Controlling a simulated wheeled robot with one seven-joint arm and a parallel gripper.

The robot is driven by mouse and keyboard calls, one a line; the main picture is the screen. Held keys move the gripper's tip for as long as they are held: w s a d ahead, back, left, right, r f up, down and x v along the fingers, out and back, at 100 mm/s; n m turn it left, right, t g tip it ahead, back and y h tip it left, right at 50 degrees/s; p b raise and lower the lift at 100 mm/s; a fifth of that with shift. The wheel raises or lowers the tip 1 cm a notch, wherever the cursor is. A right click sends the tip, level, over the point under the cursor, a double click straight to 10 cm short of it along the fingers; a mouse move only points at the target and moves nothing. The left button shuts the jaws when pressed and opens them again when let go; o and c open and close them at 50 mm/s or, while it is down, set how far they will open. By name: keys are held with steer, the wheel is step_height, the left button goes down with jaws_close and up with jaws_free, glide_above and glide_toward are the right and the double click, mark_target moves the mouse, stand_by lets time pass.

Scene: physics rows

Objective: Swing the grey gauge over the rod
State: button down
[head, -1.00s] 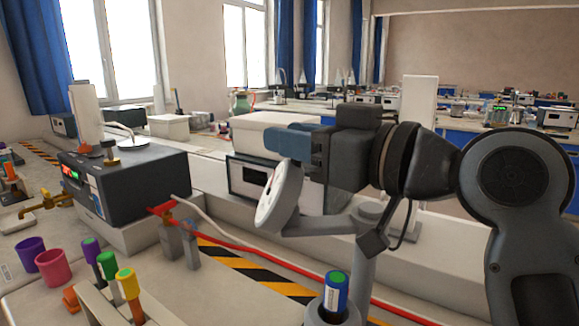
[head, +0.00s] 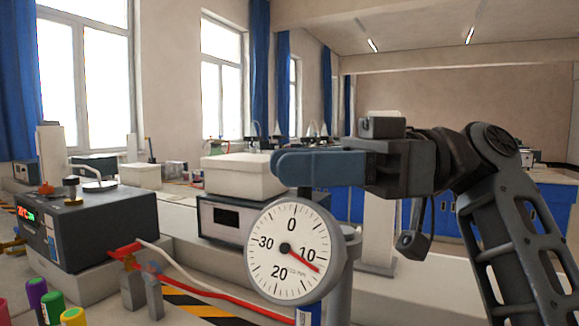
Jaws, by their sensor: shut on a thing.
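The grey gauge (head: 290,252) is a round dial with a grey rim and a white face with a red needle; its face is turned to me. It is joined to a grey post (head: 342,262) behind its right side. My gripper (head: 290,162) is shut on the gauge's top, its blue fingers pointing left; the exact contact is partly hidden. A blue cylinder (head: 308,314), possibly the rod, shows just below the dial at the bottom edge. Its top is hidden by the dial, so I cannot tell whether the gauge is directly over it.
A dark instrument box (head: 100,228) with a red and green display stands at left. A red cable (head: 215,305) runs along the bench past two grey blocks (head: 142,293). Colored caps (head: 52,304) stand at lower left. A white box (head: 240,175) sits behind the gauge.

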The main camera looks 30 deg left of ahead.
steer(key=shift+d+n+g+h, duration=0.45)
steer(key=shift+n+g+h, duration=0.05)
steer(key=shift+g+h, duration=0.1)
steer(key=c, duration=0.9)
jaws_free()
steer(key=v, duration=0.8)
steer(key=shift+s, duration=0.1)
